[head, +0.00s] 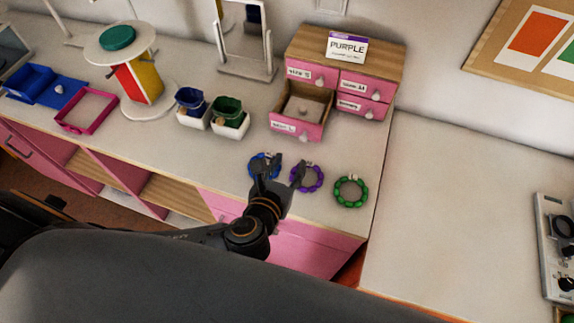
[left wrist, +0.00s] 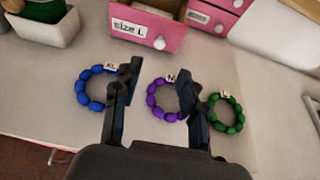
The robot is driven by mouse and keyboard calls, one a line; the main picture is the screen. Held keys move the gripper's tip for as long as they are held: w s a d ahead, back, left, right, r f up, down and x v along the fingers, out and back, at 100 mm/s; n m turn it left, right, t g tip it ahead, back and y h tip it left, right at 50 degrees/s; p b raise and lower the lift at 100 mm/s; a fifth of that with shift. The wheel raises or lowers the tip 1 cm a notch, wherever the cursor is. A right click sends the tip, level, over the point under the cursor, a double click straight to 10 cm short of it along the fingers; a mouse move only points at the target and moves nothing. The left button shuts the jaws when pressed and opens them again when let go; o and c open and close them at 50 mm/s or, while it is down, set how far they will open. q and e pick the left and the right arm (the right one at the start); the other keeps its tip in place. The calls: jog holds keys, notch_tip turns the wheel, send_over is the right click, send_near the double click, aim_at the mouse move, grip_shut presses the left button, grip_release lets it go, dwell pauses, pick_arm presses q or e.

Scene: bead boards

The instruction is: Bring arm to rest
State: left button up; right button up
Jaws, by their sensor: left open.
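My left gripper (head: 278,172) is open above the front part of the worktop. In the left wrist view its two fingers (left wrist: 158,90) are spread, with nothing held between them. A purple bead bracelet (head: 308,178) shows between and below the fingers, partly hidden by the right finger; it also shows in the left wrist view (left wrist: 154,104). A blue bead bracelet (left wrist: 82,92) lies to the left, partly behind the left finger. A green bead bracelet (head: 350,191) lies to the right. The bracelets carry small white tags. My right gripper is in neither view.
A pink drawer unit (head: 300,52) with a PURPLE sign stands behind, one drawer (head: 296,128) pulled open. Blue and green bags (head: 227,105) in white boxes, a mirror (head: 244,66), a round stand (head: 120,62) and a pink tray (head: 62,127) stand left. The right worktop (head: 450,200) is mostly clear.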

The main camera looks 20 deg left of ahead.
pick_arm(q)
jog(key=shift+s+r, duration=0.1)
jog(key=shift+s, duration=0.15)
dwell(0.4)
